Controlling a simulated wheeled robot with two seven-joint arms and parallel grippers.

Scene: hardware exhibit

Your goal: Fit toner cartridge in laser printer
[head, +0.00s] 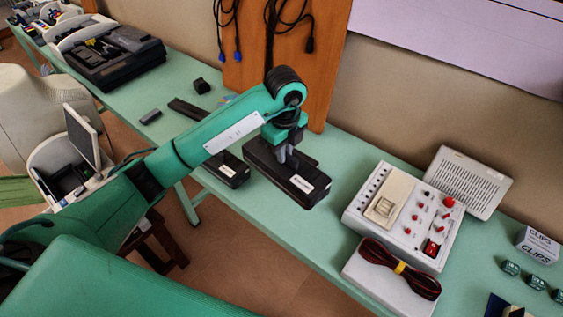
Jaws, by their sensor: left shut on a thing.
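My left gripper (287,154) reaches in from the left, pointing down, and is shut on a long black toner cartridge (314,193) with a white label at its near end. I cannot tell whether the cartridge touches the green bench or hangs just above it. A second black cartridge-like block (233,172) with a white label lies to its left, partly hidden by my arm. A white machine (47,155) with a raised panel and dark inside stands at far left; I cannot tell for certain whether it is the laser printer. My right gripper is not in view.
A white control box (402,217) with red knobs and a pale box with coiled cable (372,275) stand to the right. A grey vented unit (468,183) is behind them. A black open machine (112,55) sits at the bench's far left. A wooden board (335,60) with hanging cables stands behind.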

